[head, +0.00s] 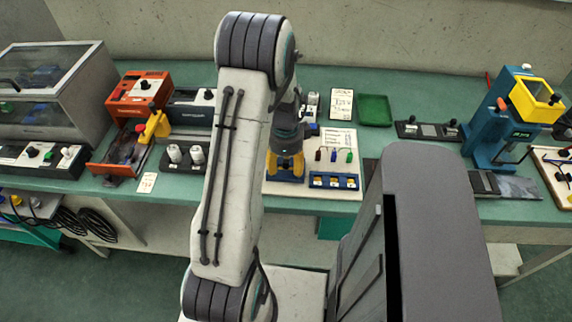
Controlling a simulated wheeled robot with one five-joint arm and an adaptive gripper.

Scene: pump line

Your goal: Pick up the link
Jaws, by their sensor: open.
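My gripper (286,168) points down over the left part of a white board (300,191) on the bench, beyond my upper arm. Its dark wrist and yellow fingers show, and the jaws are open. A blue part shows just below the fingers; I cannot tell whether they touch it. I cannot clearly make out the link; it may be hidden under the gripper or be one of the small parts. Small dark red, blue and green pieces (348,156) stand on the board to the right. A blue holder (334,181) with yellow pieces lies in front of them.
A green tray (374,110) and a printed card (341,104) lie behind the board. An orange machine (139,95) stands left, a blue and yellow press (497,120) right. A low black-knobbed unit (428,130) is between. Bare bench (405,80) shows at the back.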

